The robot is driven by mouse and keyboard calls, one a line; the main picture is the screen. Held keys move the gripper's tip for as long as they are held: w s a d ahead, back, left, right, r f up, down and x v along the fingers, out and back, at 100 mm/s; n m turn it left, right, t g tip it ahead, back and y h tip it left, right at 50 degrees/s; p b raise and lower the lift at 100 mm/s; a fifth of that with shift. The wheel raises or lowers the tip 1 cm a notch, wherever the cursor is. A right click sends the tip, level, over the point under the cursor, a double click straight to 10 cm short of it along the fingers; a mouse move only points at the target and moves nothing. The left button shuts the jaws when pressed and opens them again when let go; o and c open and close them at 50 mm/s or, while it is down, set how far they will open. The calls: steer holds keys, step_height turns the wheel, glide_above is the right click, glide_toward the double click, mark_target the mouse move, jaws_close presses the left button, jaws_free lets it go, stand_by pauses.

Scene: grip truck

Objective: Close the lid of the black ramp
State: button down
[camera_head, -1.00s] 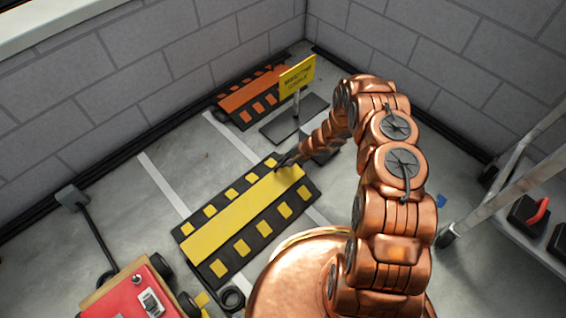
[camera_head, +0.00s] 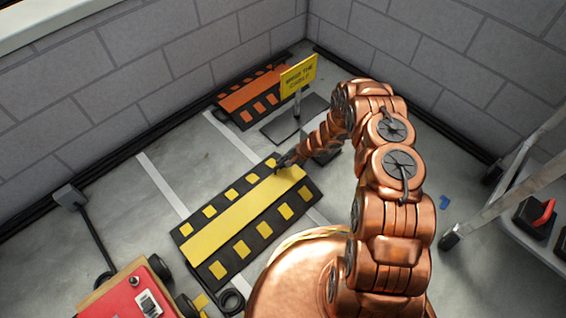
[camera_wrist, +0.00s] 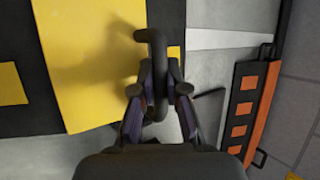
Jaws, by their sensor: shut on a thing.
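The black ramp (camera_head: 252,257) lies on the floor, with yellow squares along both long sides. Its long yellow lid (camera_head: 232,222) lies along the middle and looks about flat; I cannot tell whether it is fully flush. In the wrist view the yellow lid (camera_wrist: 95,60) fills the upper left, with a shadow on it. My gripper (camera_head: 284,164) is at the lid's far end. In the wrist view my gripper (camera_wrist: 160,92) is shut on a dark curved handle (camera_wrist: 155,36) beside the lid's end. The fingers hide part of the handle.
An orange-and-black ramp (camera_head: 252,92) lies by the back wall, with a yellow sign (camera_head: 299,74) on a dark base beside it. A red cart (camera_head: 140,295) and a black cable hose are at the lower left. A metal trolley (camera_head: 500,190) stands at right.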

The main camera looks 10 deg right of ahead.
steer(key=c, duration=1.5)
jaws_free()
steer(key=shift+w+a, duration=0.15)
steer(key=shift+o, duration=0.3)
steer(key=shift+d, duration=0.2)
steer(key=v, duration=1.2)
steer(key=shift+a, duration=0.1)
